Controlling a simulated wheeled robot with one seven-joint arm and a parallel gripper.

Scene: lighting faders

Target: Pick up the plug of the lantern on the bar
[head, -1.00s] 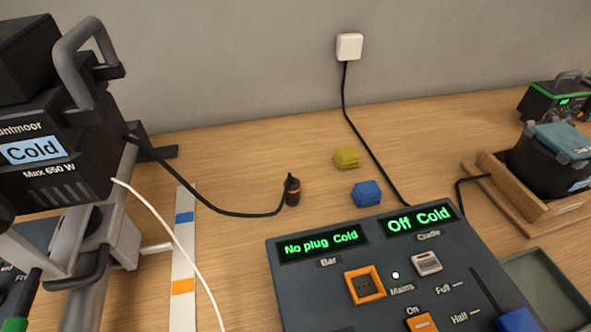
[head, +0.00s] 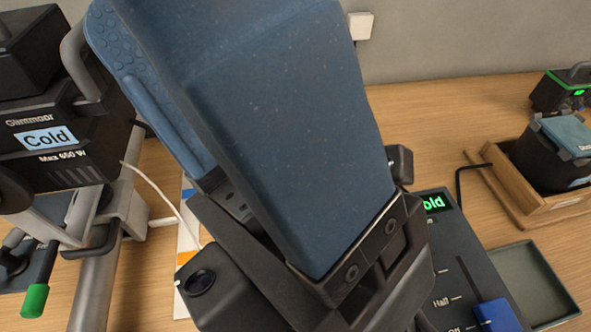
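The lantern (head: 70,130) on the bar is a black box with a light-blue "Cold" label, at the left of the head view. The bar (head: 98,275) is a grey tube with a clamp. The lantern's black plug and most of its cable are hidden behind my arm. My arm fills the middle of the view. Its dark wrist parts show at the lower middle, but no fingertips can be made out, so I cannot tell what my gripper touches or holds.
The dark control panel (head: 455,262) is partly covered by my arm; its blue fader knob (head: 494,315) shows. A grey-green tray (head: 535,275) lies to its right. A second lantern (head: 550,155) sits in a wooden cradle (head: 500,170). A white wall socket (head: 360,25) is behind.

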